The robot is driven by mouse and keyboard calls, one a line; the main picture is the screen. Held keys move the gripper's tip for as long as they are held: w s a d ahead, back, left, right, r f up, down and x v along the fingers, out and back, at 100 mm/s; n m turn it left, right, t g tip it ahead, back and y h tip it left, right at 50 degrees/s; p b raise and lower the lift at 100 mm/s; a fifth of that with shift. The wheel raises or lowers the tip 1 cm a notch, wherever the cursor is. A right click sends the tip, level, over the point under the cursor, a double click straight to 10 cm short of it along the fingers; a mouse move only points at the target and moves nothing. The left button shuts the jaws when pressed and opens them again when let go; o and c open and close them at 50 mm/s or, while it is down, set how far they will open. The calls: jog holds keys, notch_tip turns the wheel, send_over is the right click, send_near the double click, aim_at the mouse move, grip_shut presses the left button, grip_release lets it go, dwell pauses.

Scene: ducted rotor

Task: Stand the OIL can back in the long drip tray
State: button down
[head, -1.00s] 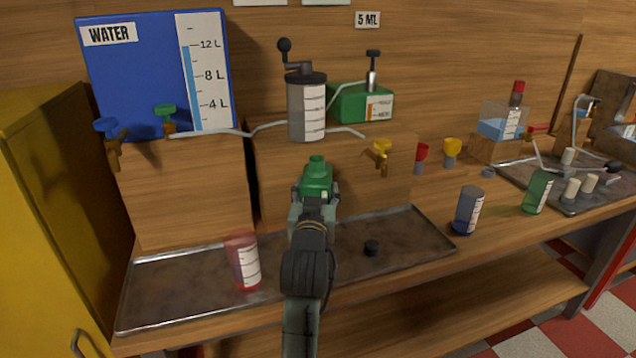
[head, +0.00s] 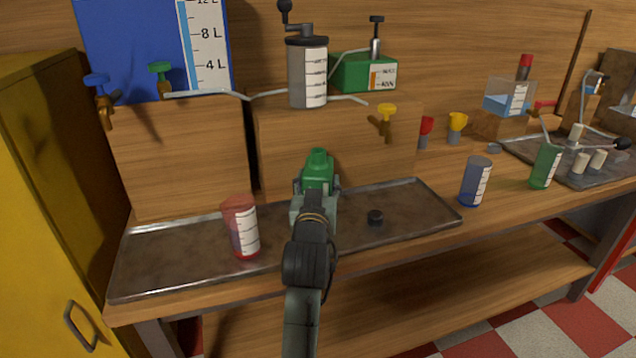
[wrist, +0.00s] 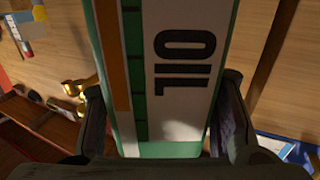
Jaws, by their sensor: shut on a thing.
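The green OIL can (head: 318,170) is in my gripper (head: 316,193), over the long drip tray (head: 180,270). In the wrist view the can's white label reading OIL (wrist: 185,65) fills the middle, with a finger on each side. The gripper is shut on the can. My gripper and arm hide the can's lower part and the tray beneath it in the head view, so I cannot tell whether its base touches the tray.
A red-tinted beaker (head: 242,228) stands in the tray left of my gripper. A blue beaker (head: 475,182) stands just beyond the tray's right end. A wooden block with a yellow tap (head: 386,115) rises behind.

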jog(key=shift+f+b, duration=0.4)
jog(key=shift+f, duration=0.1)
dwell(0.5)
jog(key=c, duration=0.8)
grip_release()
jog(key=shift+c, duration=0.2)
jog(key=shift+o, duration=1.2)
